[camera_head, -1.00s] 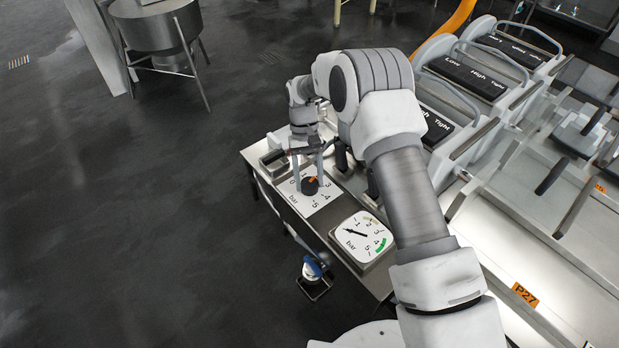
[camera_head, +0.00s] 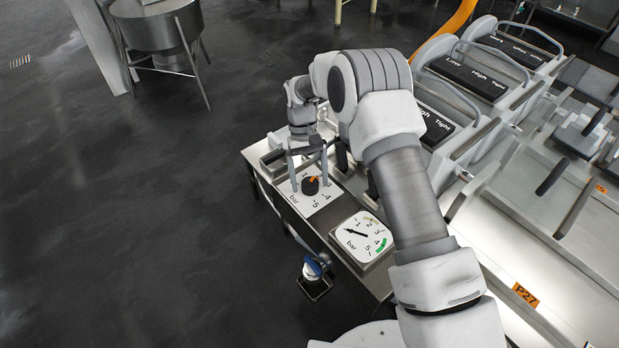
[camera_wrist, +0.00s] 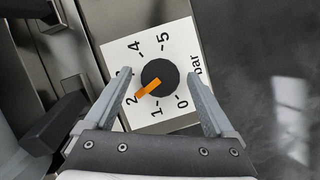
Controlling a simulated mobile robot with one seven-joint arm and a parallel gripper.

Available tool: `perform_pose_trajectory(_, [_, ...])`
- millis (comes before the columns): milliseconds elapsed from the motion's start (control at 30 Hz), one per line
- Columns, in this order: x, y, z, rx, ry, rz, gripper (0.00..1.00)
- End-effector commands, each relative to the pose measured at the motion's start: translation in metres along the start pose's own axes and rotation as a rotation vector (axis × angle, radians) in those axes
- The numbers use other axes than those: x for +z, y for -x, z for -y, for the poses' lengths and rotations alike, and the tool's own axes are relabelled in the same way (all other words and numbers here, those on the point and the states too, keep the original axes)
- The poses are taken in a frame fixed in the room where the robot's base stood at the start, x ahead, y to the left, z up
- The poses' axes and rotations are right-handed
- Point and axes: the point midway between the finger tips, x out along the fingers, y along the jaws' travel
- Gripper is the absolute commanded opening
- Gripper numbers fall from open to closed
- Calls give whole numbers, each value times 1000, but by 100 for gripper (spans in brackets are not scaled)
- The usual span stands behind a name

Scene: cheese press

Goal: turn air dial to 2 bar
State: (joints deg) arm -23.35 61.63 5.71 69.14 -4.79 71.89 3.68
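The air dial is a round black knob (camera_wrist: 162,75) with an orange pointer, on a white plate (camera_wrist: 184,42) marked 0 to 5 and "bar". In the wrist view the orange pointer points at the 2. The 3 is mostly covered by a finger. In the head view the knob (camera_head: 310,187) stands on the plate near the bench's end. My gripper (camera_wrist: 160,75) is open around the knob, one finger on each side, with a visible gap between each finger and the knob. It is empty.
A square white gauge (camera_head: 362,238) with a black needle and a green band sits nearer on the same metal bench (camera_head: 327,222). The cheese presses (camera_head: 475,75) with Low, High and Tight labels stand to the right. Dark floor lies open to the left.

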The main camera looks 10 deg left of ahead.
Motion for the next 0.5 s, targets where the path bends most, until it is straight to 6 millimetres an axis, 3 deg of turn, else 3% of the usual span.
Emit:
perform_pose_trajectory(267, [0,5,0,0,0,0,89])
perform_pose_trajectory(500, [0,48,0,-1,0,-4,89])
